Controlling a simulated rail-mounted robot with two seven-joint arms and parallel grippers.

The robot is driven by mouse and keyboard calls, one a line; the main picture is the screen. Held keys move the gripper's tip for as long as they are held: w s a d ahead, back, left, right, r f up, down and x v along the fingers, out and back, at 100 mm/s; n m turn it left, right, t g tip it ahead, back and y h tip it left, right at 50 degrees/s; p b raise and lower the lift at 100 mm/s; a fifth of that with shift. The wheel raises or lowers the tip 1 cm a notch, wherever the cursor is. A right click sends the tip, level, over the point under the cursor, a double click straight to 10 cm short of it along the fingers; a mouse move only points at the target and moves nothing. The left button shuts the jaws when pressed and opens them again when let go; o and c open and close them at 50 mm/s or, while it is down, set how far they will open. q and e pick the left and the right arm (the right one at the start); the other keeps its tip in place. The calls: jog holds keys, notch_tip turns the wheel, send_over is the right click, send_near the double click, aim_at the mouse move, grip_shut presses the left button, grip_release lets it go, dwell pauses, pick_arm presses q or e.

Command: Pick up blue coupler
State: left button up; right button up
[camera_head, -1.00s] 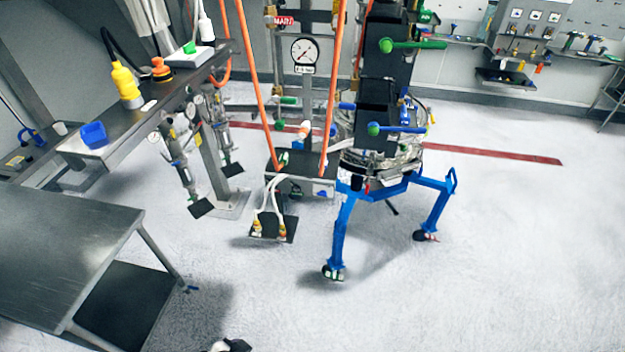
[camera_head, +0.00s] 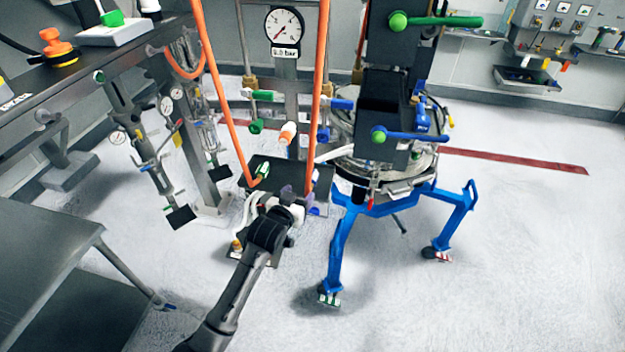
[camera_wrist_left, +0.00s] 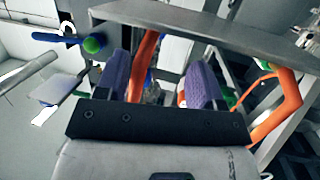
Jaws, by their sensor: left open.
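A small blue fitting (camera_head: 314,211), which looks like the blue coupler, shows at the front of the dark box (camera_head: 262,168) below the gauge. It is partly hidden by my left gripper (camera_head: 297,190). My left gripper reaches in from below, right at the box front, with its purple fingers apart. In the left wrist view the two purple fingers (camera_wrist_left: 160,75) are spread, with an orange hose (camera_wrist_left: 142,65) and a little blue showing between them. I cannot tell whether the fingers straddle the coupler. My right gripper is not in view.
Orange hoses (camera_head: 322,90) rise beside the pressure gauge (camera_head: 284,25). A blue-legged sifter stand (camera_head: 338,240) is close on the right. White hoses hang in front of the box. A steel table (camera_head: 45,260) stands at left; the floor at front right is clear.

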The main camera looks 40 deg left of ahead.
aim_at(310, 181)
pick_arm(q)
jog(key=shift+x, duration=1.35)
jog(key=x, duration=0.3)
jog(key=r+p+x, duration=0.1)
jog(key=shift+w+d+f, duration=0.1)
jog(key=shift+w+f, duration=0.05)
jog(key=shift+w, duration=0.1)
jog(key=shift+w+f, duration=0.15)
jog(key=shift+w, duration=0.3)
jog(key=shift+c, duration=0.4)
jog(key=c, duration=0.9)
